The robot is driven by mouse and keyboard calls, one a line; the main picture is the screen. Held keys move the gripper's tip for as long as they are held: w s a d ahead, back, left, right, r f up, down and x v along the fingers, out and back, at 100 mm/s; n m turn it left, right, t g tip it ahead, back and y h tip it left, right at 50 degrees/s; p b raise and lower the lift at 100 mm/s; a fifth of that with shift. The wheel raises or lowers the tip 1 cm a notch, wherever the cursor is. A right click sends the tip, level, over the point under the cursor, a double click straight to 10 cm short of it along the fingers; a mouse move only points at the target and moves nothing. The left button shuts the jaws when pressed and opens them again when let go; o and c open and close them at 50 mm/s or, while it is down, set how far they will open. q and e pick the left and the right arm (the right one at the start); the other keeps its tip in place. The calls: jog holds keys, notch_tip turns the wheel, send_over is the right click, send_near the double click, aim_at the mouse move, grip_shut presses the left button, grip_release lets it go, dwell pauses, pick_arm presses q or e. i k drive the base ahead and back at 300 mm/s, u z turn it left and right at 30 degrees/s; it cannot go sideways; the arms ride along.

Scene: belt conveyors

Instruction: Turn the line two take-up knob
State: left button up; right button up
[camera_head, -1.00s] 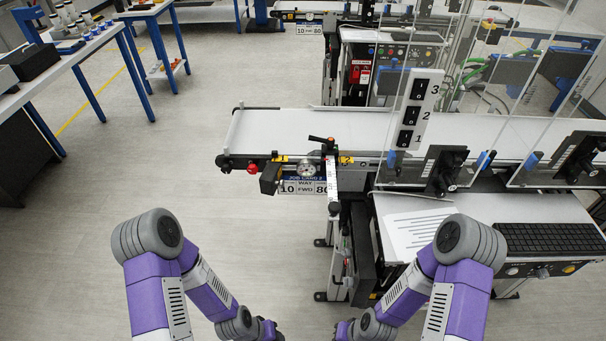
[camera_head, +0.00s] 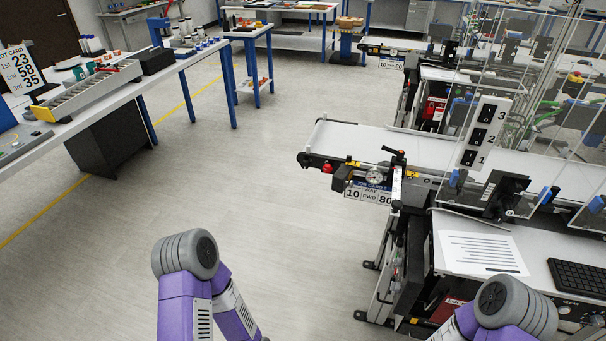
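The near belt conveyor (camera_head: 350,138) stands right of centre, its free end pointing left. On its near side are a small red knob (camera_head: 327,168), a round silver dial-like part (camera_head: 375,176) and a black handle with an orange-red tip (camera_head: 394,153). I cannot tell for sure which of these is the take-up knob. A job card (camera_head: 368,193) reading 10 FWD 80 hangs below them; its top line seems to carry a 2. My purple arms show at the bottom edge, well short of the conveyor. Both grippers are out of the picture.
A black-framed stand and a side table with a printed sheet (camera_head: 482,252) and a keyboard (camera_head: 578,276) are at the right. Clear guards and a 1-2-3 switch panel (camera_head: 483,134) rise above the belt. A workbench (camera_head: 150,80) runs at the left. The floor (camera_head: 250,180) between is open.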

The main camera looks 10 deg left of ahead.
aim_at(327, 169)
jog(key=u, duration=1.2)
jog(key=i, duration=3.7)
jog(key=z, duration=4.3)
